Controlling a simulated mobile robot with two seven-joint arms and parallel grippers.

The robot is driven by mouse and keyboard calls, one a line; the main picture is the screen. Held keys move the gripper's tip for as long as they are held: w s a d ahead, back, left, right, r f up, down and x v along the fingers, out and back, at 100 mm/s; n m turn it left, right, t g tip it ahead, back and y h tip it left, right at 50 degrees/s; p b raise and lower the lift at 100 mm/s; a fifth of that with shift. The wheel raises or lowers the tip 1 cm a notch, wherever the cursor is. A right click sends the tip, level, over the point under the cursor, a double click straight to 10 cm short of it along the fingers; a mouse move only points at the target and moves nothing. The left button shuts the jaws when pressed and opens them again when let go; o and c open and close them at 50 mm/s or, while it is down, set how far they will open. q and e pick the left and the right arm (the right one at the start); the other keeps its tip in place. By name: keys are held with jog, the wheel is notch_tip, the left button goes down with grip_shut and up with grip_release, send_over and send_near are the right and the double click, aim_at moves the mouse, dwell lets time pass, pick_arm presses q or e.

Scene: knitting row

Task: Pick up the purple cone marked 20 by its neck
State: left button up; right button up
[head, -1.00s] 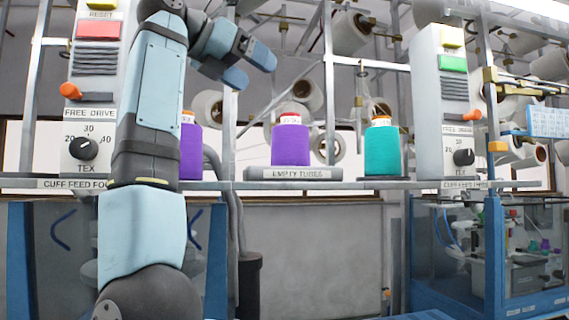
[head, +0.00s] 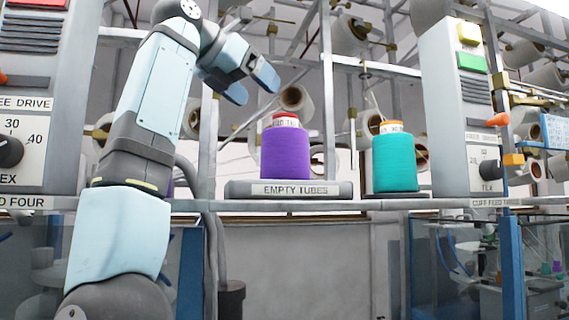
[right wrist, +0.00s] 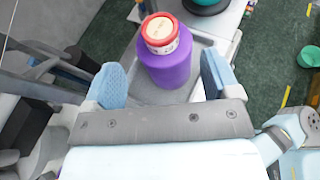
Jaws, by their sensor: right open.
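A purple cone (head: 285,155) with a red top and a white label band stands upright on the grey tray marked EMPTY TUBES (head: 243,189). Its small print appears to include 20. My right gripper (head: 252,84) is open and empty, above and left of this cone in the head view. In the right wrist view the purple cone (right wrist: 167,68) shows between and beyond the two spread fingers (right wrist: 163,75), red top towards the camera, with no finger touching it. Another purple cone (head: 169,188) is almost wholly hidden behind my right arm. My left gripper is not in view.
A teal cone (head: 394,163) with an orange top stands right of the tray on the shelf (head: 400,204). Grey control boxes (head: 455,120) stand at both sides. Metal posts, rails and white yarn spools crowd the space behind.

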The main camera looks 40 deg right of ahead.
aim_at(283, 116)
jog(key=x, duration=0.9)
jog(key=shift+f+p, duration=0.15)
jog(key=shift+p, duration=0.2)
jog(key=shift+s+a, duration=0.1)
jog(key=shift+a, duration=0.05)
jog(key=shift+c, duration=1.1)
jog(key=c, duration=1.1)
jog(key=shift+c, duration=0.9)
